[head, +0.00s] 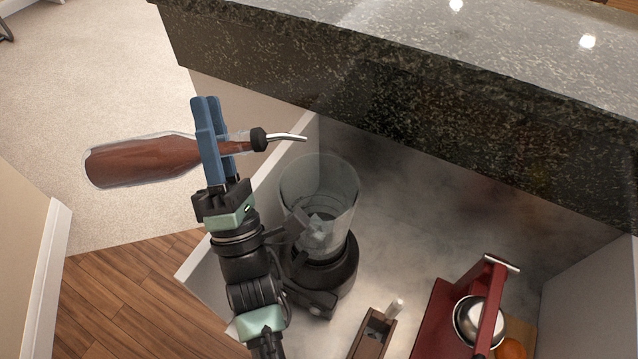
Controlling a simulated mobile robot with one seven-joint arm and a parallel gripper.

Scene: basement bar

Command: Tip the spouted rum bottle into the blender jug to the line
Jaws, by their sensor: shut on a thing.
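The rum bottle (150,160) is clear with brown liquid in it and has a black stopper with a curved metal spout (288,138). It lies nearly level in the head view, spout to the right. My gripper (209,140) is shut on the bottle towards its neck, with blue fingers on both sides. The blender jug (325,185) is clear, open at the top, and stands on a black base (325,265). The spout tip shows just above the jug's rim in the picture, near its left side. No stream is visible. Some ice-like pieces show in the jug. I cannot make out a fill line.
The blender stands on a grey surface (410,240) with a white raised edge (205,260) at left. A dark granite counter (400,85) overhangs behind.

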